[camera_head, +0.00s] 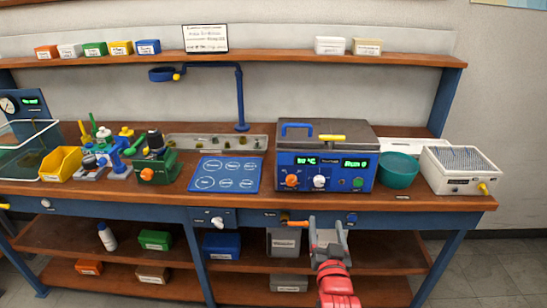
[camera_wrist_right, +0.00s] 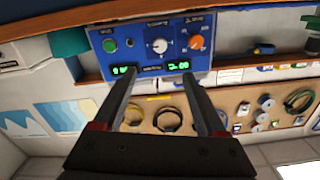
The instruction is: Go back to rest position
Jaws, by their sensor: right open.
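My right gripper (camera_head: 328,228) is in front of the bench's front edge, below the blue heater unit, at the lower middle right of the head view. Its two fingers are apart with nothing between them. In the right wrist view the open fingers (camera_wrist_right: 156,80) point towards the blue unit, which appears upside down, and there is a gap between them. My left gripper is not in view.
The blue unit (camera_head: 322,160) with knobs and green displays stands on the workbench (camera_head: 445,204). A teal bowl (camera_head: 398,171) and white rack box (camera_head: 460,172) stand right of it. A blue mat (camera_head: 226,174) lies left. Bins sit on shelves below.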

